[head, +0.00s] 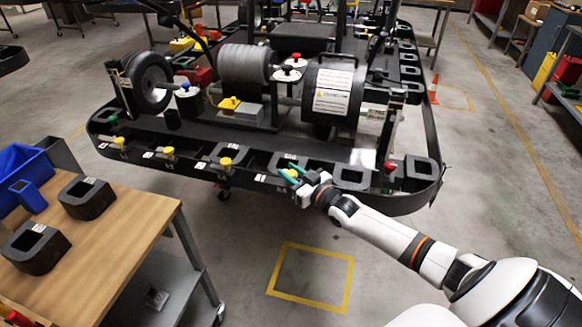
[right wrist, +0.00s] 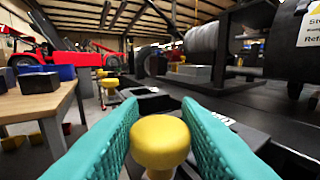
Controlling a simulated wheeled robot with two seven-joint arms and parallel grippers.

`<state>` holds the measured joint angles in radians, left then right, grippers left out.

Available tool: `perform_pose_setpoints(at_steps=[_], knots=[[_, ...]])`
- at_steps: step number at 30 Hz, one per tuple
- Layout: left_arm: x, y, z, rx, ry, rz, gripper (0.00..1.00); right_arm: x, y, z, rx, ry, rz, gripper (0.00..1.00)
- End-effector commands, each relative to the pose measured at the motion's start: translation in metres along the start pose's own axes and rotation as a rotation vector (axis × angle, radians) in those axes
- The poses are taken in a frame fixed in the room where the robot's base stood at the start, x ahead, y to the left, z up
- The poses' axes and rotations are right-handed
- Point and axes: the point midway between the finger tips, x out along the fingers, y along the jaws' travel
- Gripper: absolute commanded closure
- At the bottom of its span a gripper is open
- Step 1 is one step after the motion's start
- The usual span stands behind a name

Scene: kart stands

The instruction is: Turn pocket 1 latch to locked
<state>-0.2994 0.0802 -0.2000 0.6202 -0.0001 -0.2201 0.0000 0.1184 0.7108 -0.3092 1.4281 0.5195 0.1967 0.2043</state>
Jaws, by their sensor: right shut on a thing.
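A row of yellow latch knobs runs along the near rail of the kart, with small white labels I cannot read. My right gripper (head: 296,177) reaches the rail from the right. Its teal fingers are shut on the rightmost yellow knob (head: 292,173), which shows between the finger pads in the right wrist view (right wrist: 160,142). The fingers partly hide this knob in the head view. Other yellow knobs (head: 225,162) stand to its left. I cannot tell the latch's turn position from the knob. My left gripper is not in view.
The kart's black rail (head: 340,190) curves round at the right, where a red knob (head: 390,167) stands. A wooden table (head: 110,240) with dark blocks (head: 85,197) and a blue bin (head: 35,165) is at the left. The floor by the yellow square (head: 310,278) is clear.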

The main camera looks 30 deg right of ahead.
Motion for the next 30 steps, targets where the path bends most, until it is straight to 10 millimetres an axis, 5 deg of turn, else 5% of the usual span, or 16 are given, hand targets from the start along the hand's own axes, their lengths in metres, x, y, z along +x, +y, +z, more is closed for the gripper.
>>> perform_pose_setpoints(at_steps=[3, 12, 30], knots=[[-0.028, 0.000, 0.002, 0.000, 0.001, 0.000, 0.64, 0.000, 0.003, 0.007, 0.016, 0.001, -0.093, 0.92], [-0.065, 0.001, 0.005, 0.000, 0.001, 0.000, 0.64, 0.000, 0.003, 0.003, 0.013, 0.004, -0.342, 0.92], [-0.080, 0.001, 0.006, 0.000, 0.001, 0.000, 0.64, 0.001, 0.001, 0.000, 0.002, 0.002, -0.647, 0.92]])
